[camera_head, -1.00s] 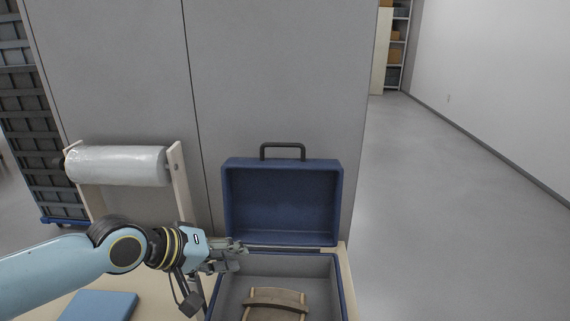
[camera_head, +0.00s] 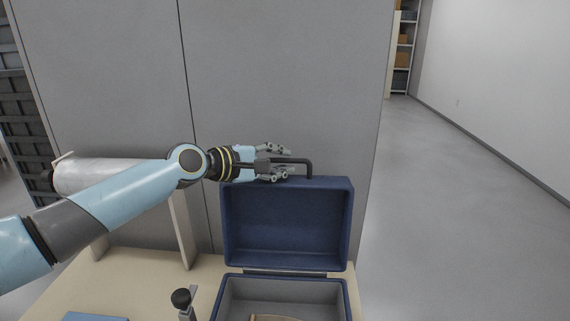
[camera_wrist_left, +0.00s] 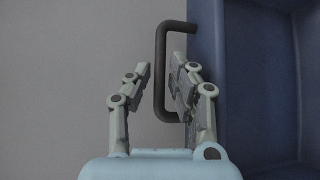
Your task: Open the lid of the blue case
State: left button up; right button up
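The blue case (camera_head: 341,290) stands on the table with its grey interior facing up. Its lid (camera_head: 287,225) is open and stands upright at the back, inner side towards me. A dark handle (camera_head: 308,168) is on the lid's upper edge and also shows in the left wrist view (camera_wrist_left: 161,65). My left gripper (camera_head: 287,165) is at the handle, partly covering its left end. In the left wrist view its fingers (camera_wrist_left: 161,70) are apart, with the handle's bar between them; firm contact cannot be told. My right gripper is not in view.
A brown sherd piece (camera_head: 272,318) shows at the bottom edge inside the case. A film roll (camera_head: 90,175) on a stand is at left. A dark-knobbed upright (camera_head: 183,299) and a blue flat item (camera_head: 94,317) are on the table (camera_head: 150,275). A grey partition stands behind.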

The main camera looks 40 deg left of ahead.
pick_arm(q)
jog(key=shift+x, duration=0.75)
grip_shut()
